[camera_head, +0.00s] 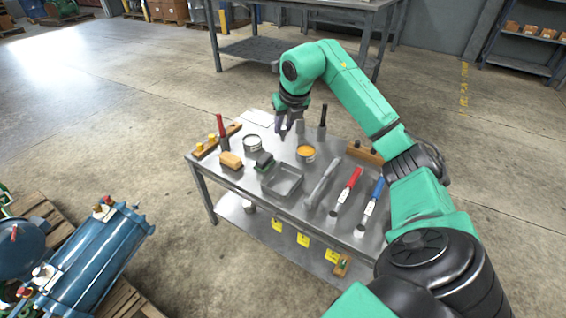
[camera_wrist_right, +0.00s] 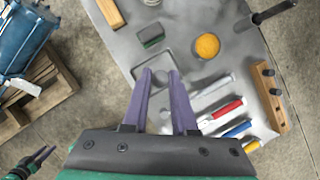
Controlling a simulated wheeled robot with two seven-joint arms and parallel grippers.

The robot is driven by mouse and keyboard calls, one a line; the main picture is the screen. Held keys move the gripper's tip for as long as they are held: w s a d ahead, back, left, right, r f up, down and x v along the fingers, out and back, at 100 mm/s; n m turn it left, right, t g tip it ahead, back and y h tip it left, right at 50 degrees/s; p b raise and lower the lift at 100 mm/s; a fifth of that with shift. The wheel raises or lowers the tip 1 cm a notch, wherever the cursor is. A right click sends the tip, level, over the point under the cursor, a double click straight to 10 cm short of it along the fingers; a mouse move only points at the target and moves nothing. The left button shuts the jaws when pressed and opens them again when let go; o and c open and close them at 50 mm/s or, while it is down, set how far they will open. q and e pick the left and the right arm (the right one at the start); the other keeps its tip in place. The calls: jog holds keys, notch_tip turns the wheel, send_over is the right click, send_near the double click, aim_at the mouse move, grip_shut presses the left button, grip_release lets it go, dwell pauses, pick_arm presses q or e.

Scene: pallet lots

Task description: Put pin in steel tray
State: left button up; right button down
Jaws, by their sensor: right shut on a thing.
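The steel tray (camera_head: 268,183) is a shallow, open grey box on the metal table, near its front edge. It also shows in the right wrist view (camera_wrist_right: 137,72), beyond my fingertips. My right gripper (camera_head: 286,132) is above the table, behind the tray in the head view. Its purple fingers (camera_wrist_right: 161,76) are shut on a small grey thing, seemingly the pin (camera_wrist_right: 161,79), which is mostly hidden between them. In the head view the pin is too small to make out.

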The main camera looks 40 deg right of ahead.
notch_tip(320, 180, down, 18)
jog(key=b, duration=0.3)
jog(key=shift+f+b, duration=0.2)
jog(key=shift+b, duration=0.2)
jog(key=c, duration=0.7)
grip_release()
pick_arm(q)
notch_tip(320, 180, up, 11)
jog(key=d, duration=0.1)
jog(key=shift+s+d+f+h, duration=0.15)
jog(key=shift+d+h, duration=0.05)
jog(key=shift+h, duration=0.1)
pick_arm(e)
jog(key=shift+r, duration=0.2)
pick_arm(q)
jog(key=f, duration=0.1)
jog(key=f+p, duration=0.1)
jog(key=f, duration=0.1)
jog(key=w+f+p, duration=0.1)
jog(key=f, duration=0.1)
jog(key=shift+a, duration=0.25)
pick_arm(e)
jog(key=v, duration=1.2)
jog(key=shift+f, duration=0.1)
